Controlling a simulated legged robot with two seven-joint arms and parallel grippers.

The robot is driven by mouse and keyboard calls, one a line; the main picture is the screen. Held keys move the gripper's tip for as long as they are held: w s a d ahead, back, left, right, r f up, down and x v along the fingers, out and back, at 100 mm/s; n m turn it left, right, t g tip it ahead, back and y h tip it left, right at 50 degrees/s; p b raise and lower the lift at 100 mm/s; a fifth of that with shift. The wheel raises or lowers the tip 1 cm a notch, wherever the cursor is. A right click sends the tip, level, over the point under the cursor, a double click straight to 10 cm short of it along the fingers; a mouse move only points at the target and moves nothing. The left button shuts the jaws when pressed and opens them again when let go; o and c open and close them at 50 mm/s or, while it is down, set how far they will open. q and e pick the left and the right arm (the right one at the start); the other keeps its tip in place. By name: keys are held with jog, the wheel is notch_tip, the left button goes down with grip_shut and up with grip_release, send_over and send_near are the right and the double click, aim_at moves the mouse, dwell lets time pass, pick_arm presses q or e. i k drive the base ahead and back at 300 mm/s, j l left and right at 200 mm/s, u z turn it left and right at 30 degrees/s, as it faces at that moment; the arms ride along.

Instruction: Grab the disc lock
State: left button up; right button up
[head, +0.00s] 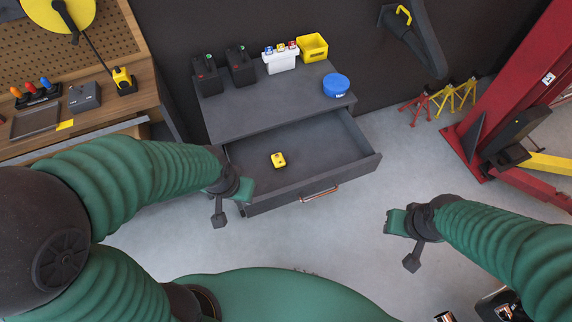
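A small yellow object with dark marks, which looks like the disc lock (278,160), lies on the floor of the open grey drawer (362,157), left of the drawer's middle. My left gripper (231,203) is at the drawer's front left corner, to the lower left of the lock and apart from it in the picture. My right gripper (404,242) hangs over the floor, right of the drawer and well away from the lock. I see nothing held in either gripper.
The grey cabinet top (285,105) carries two dark batteries (240,64), a white bottle carrier (281,60), a yellow crate (312,47) and a blue round tub (336,85). The drawer's copper handle (319,194) faces me. A workbench (75,125) stands left, a red lift (500,90) right.

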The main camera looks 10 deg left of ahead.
aim_at(278, 160)
jog(key=i+j+z, duration=0.2)
jog(key=j, duration=0.4)
jog(key=i+j+z, duration=0.15)
jog(key=j, duration=0.45)
jog(key=i+j+z, duration=0.2)
jog(key=j, duration=0.4)
jog(key=j+z, duration=0.15)
jog(key=j, duration=0.5)
